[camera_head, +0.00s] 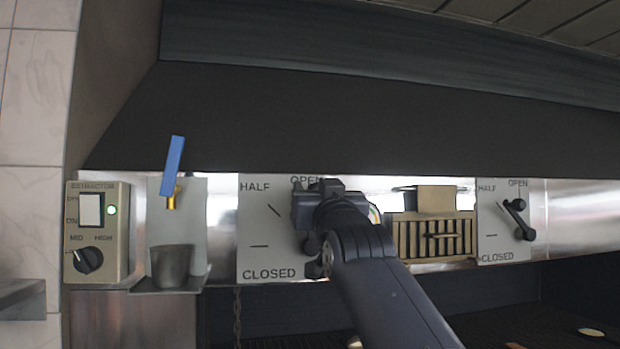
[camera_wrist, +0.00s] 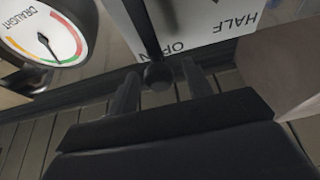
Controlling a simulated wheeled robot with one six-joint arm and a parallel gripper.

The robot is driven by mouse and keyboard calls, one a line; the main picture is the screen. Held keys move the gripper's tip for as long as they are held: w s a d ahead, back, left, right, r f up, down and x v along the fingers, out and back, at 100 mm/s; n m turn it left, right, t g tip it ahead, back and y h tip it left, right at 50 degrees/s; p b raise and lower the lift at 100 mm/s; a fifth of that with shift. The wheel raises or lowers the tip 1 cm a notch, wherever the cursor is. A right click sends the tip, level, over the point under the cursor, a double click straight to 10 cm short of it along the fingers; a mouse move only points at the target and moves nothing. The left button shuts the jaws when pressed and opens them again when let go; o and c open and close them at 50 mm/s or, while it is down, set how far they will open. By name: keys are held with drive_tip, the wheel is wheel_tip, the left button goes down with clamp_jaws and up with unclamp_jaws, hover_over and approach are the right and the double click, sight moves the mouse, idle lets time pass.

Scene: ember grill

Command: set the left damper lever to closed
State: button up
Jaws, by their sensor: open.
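The left damper plate (camera_head: 262,225) carries the marks HALF, OPEN and CLOSED. It also shows upside down at the top of the wrist view (camera_wrist: 215,22). The left damper lever (camera_wrist: 143,28) is a dark bar with a round knob, and its knob end lies by the OPEN mark. My gripper (camera_head: 322,192) is in front of the OPEN end of the plate and hides most of the lever in the head view. In the wrist view my gripper (camera_wrist: 160,84) is open, with the knob between its fingertips; contact cannot be told.
A draught gauge (camera_wrist: 45,38) is beside the plate. A vent grille (camera_head: 430,236) and the right damper lever (camera_head: 517,220) are further right. The dark hood (camera_head: 330,120) overhangs above.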

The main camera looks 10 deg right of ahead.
drive_tip(key=shift+w+r, duration=0.2)
drive_tip(key=shift+w, duration=0.25)
clamp_jaws()
idle(0.3)
